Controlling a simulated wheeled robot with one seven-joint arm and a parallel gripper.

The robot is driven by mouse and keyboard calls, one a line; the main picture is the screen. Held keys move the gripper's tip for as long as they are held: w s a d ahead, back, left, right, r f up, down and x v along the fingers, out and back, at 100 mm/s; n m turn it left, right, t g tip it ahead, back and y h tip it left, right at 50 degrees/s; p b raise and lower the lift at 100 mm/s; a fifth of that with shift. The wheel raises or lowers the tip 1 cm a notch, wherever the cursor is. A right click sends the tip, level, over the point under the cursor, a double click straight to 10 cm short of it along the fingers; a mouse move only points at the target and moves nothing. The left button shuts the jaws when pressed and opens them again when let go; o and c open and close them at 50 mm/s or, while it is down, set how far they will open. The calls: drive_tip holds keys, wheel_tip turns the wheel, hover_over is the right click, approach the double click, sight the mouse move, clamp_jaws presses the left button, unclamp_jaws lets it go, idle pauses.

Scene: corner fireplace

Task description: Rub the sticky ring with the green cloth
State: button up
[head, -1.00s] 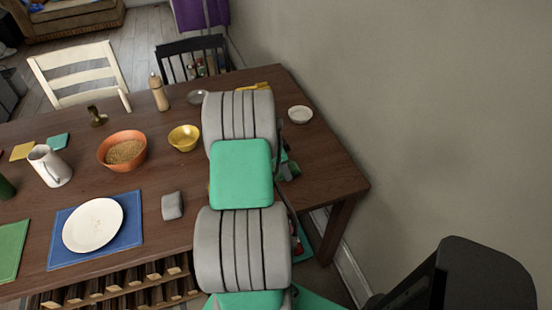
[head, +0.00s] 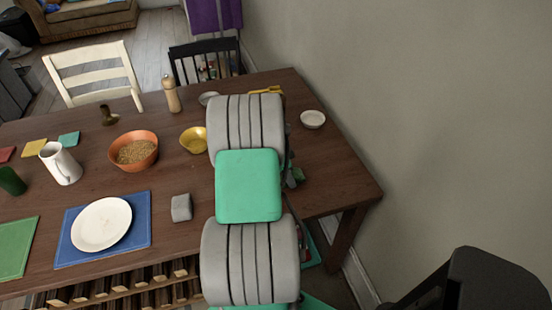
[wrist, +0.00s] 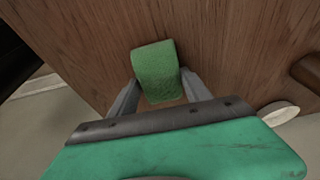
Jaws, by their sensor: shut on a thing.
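The green cloth (wrist: 155,68) is a folded, rough-textured pad between the two fingers of my gripper (wrist: 158,90) in the wrist view. The gripper is shut on it, over the brown wooden table (wrist: 230,50). I cannot tell whether the cloth touches the wood. In the head view my arm hides most of the gripper, and a small dark green patch (head: 298,175) shows at its right side, near the table's right end. I see no sticky ring in either view.
A small white bowl (head: 313,119) stands near the right edge. A yellow bowl (head: 193,140), an orange bowl (head: 134,165), a pepper mill (head: 172,95) and a grey block (head: 181,207) stand left of my arm. A wall (head: 430,120) runs along the right.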

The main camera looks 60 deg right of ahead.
drive_tip(key=shift+w+a, duration=0.85)
drive_tip(key=shift+a, duration=0.1)
drive_tip(key=shift+w+r+p, duration=0.1)
drive_tip(key=shift+r+p, duration=0.2)
drive_tip(key=shift+p, duration=0.1)
drive_tip(key=r, duration=0.1)
drive_tip(key=r+p, duration=0.1)
drive_tip(key=shift+s+r, duration=0.2)
drive_tip(key=shift+r, duration=0.15)
drive_tip(key=shift+w+r+p, duration=0.25)
drive_tip(key=shift+r+p, duration=0.1)
drive_tip(key=shift+r, duration=0.35)
drive_tip(key=shift+s+r+p, duration=0.1)
drive_tip(key=shift+r+p, duration=0.8)
drive_tip(key=shift+r, duration=0.8)
